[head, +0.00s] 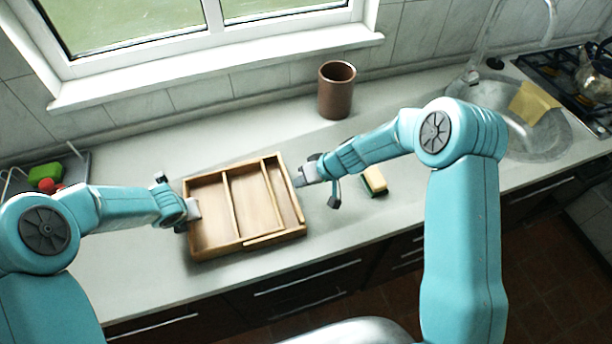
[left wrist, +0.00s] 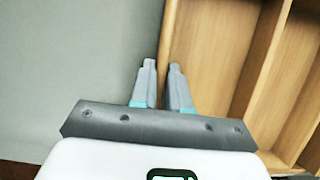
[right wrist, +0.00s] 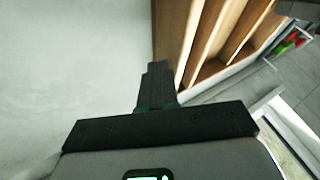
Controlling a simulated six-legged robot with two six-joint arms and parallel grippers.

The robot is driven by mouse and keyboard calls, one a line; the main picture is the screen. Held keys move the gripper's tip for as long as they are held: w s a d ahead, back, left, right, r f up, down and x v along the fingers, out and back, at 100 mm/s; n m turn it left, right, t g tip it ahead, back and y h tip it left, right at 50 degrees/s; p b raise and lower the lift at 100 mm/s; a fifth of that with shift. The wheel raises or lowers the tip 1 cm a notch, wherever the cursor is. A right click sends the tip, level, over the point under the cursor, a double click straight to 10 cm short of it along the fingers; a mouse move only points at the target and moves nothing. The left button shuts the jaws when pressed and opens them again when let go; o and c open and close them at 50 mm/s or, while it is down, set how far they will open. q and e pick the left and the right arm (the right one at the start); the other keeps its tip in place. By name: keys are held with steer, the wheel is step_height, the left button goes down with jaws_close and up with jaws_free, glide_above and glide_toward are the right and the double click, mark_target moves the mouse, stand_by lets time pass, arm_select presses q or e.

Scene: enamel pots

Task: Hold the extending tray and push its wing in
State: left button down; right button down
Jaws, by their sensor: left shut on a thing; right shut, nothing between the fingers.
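The wooden extending tray (head: 237,246) lies on the grey counter, with dividers running across it. My left gripper (head: 194,209) is shut on the tray's left wall, and this wall also shows between its fingers in the left wrist view (left wrist: 168,45). The wing (head: 286,193) is the section at the tray's right end. My right gripper (head: 298,180) is shut and empty beside the wing's right wall. In the right wrist view, its closed fingertips (right wrist: 158,68) are at the wooden wall (right wrist: 176,35); I cannot tell whether they touch it.
A brown cup (head: 336,92) stands behind the tray. A sponge (head: 374,181) lies right of my right gripper. A sink (head: 500,130) with a yellow cloth (head: 533,103) is at right. The counter's front edge runs close before the tray.

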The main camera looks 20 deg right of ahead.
mark_target(285, 199)
steer(key=shift+a, duration=0.15)
steer(key=a, duration=0.5)
arm_select(q)
steer(key=shift+d, duration=0.1)
stand_by(0.3)
arm_select(e)
steer(key=d, duration=0.3)
steer(key=d+r, duration=0.1)
steer(key=d, duration=0.1)
steer(key=shift+s, duration=0.1)
steer(key=v, duration=0.9)
steer(key=shift+f, duration=0.1)
